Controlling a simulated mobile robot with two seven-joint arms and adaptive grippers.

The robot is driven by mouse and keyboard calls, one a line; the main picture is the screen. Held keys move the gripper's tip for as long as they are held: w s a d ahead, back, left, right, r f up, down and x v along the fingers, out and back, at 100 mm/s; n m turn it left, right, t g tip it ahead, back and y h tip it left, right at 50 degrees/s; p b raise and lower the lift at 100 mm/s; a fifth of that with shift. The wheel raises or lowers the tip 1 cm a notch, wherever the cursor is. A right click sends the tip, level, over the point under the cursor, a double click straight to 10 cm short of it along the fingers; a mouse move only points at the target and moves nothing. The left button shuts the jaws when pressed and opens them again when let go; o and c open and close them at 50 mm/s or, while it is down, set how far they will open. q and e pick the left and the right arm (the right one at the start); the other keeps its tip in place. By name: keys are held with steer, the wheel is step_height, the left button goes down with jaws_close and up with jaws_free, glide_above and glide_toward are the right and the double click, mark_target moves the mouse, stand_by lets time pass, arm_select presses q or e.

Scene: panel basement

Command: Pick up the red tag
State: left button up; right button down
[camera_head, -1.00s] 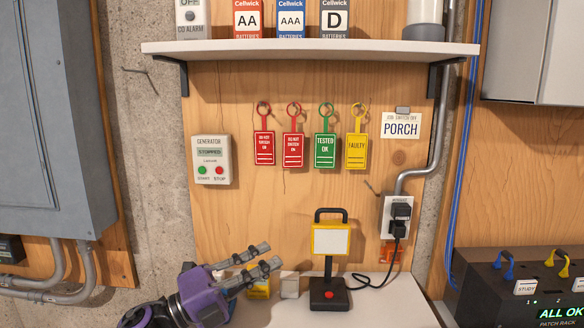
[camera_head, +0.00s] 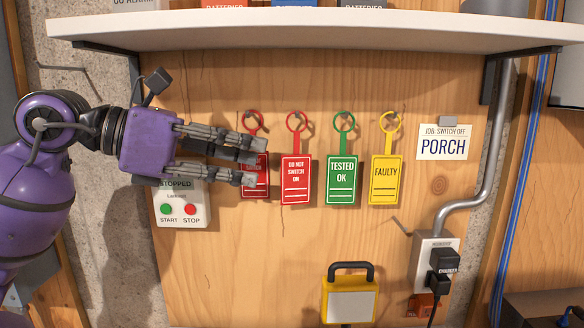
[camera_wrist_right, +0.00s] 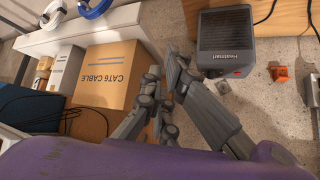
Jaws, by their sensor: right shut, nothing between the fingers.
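Two red tags reading "DO NOT SWITCH ON" hang from hooks on the wooden panel in the head view. The left red tag (camera_head: 262,190) is partly hidden behind my left gripper's fingers. The right red tag (camera_head: 296,180) is in clear view. My left gripper (camera_head: 252,166) is open, its fingers pointing right, one above the other, in front of the left red tag. I cannot tell whether they touch it. My right gripper (camera_wrist_right: 164,88) shows in the right wrist view, shut and empty, away from the tags.
A green tag (camera_head: 342,180) and a yellow tag (camera_head: 386,181) hang to the right. A white shelf (camera_head: 320,28) juts out above. A lamp (camera_head: 349,298) stands below. A cardboard box (camera_wrist_right: 108,75) and a heater (camera_wrist_right: 226,40) flank my right gripper.

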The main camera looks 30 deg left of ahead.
mark_target(288, 167)
arm_select(q)
steer(key=x, duration=0.6)
steer(key=shift+s+d+r, duration=0.1)
steer(key=shift+d+r, duration=0.05)
steer(key=shift+d, duration=0.25)
steer(key=shift+w+d+f, duration=0.2)
steer(key=shift+w+d, duration=0.15)
steer(key=shift+w, duration=0.1)
steer(key=shift+c, duration=0.5)
jaws_close()
